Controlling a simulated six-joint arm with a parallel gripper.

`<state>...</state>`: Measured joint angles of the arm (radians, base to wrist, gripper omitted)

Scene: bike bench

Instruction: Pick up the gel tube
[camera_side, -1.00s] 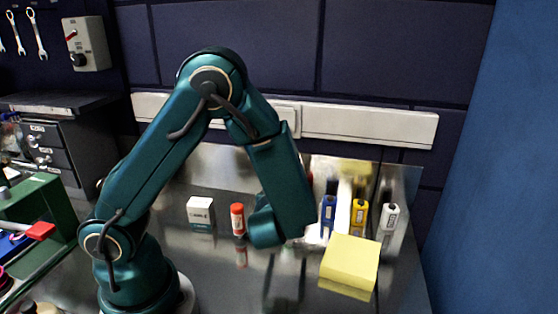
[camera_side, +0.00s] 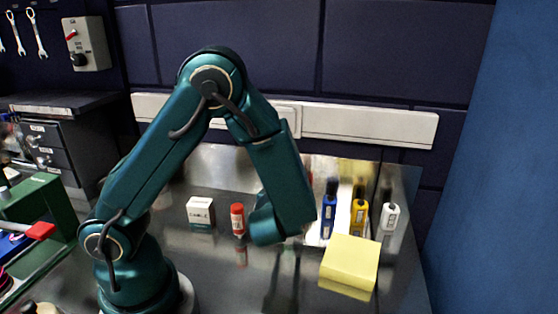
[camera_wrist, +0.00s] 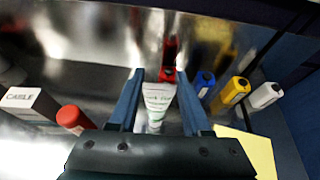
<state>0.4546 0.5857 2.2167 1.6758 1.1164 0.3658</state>
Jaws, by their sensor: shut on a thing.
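The gel tube (camera_wrist: 157,97), pale with green print, stands between the two blue fingers of my gripper (camera_wrist: 160,75) in the wrist view. The fingers are on its left and right sides, and my gripper is shut on it. The tube's lower end is partly hidden by the gripper body, and I cannot tell whether it touches the bench. In the side view my arm hides both the fingers and the tube.
A blue bottle (camera_side: 328,215), a yellow bottle (camera_side: 359,217) and a white bottle (camera_side: 389,217) stand to the right. A red bottle (camera_wrist: 169,73) is just beyond the tube. A yellow block (camera_side: 349,262), red-capped tube (camera_side: 238,219) and white box (camera_side: 200,211) are nearby.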

